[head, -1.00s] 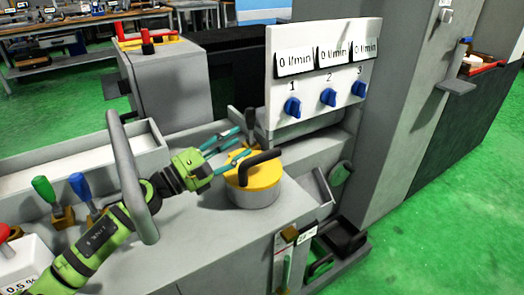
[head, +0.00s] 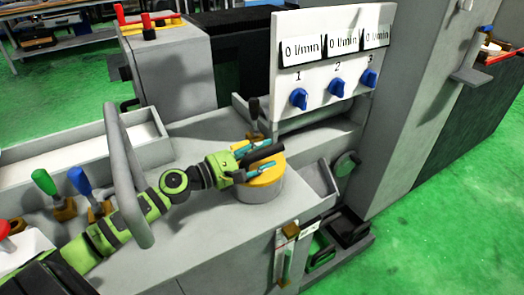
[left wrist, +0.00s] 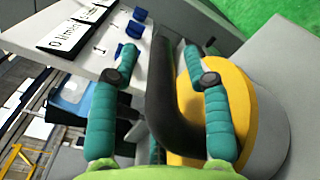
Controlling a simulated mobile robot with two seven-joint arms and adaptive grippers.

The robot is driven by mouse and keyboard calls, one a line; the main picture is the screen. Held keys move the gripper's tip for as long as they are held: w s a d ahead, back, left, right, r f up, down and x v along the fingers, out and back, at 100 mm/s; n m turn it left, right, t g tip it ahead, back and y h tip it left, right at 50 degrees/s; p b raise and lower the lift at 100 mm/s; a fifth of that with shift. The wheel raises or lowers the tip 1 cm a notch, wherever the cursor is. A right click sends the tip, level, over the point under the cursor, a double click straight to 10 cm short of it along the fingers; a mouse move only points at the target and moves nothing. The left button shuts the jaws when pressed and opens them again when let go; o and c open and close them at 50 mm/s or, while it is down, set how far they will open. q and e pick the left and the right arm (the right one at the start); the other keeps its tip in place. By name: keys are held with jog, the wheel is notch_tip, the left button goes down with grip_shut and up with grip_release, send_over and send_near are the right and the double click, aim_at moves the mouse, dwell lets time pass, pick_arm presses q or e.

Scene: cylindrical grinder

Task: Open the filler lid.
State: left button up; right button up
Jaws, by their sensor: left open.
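The filler lid (head: 271,178) is a yellow round cap with a black bar handle (head: 262,153), closed on a grey cylindrical neck (head: 262,191). My left gripper (head: 258,158) is at the lid, its teal fingers on either side of the black handle. In the left wrist view the gripper (left wrist: 160,75) is open, with the handle (left wrist: 170,100) between the fingers and the yellow lid (left wrist: 235,85) under the right finger. I cannot tell whether either finger touches the handle. My right gripper is not in view.
A white panel with blue knobs (head: 336,88) stands behind the lid. A grey curved bar (head: 126,165) rises beside my left arm. Green (head: 44,182) and blue (head: 79,181) levers stand at left. A black-handled lever (head: 254,110) is close behind the lid.

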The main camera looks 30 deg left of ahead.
pick_arm(q)
jog(key=shift+w+d, duration=0.1)
jog(key=shift+w, duration=0.05)
jog(key=shift+c, duration=0.4)
grip_shut()
jog(key=shift+r, duration=0.1)
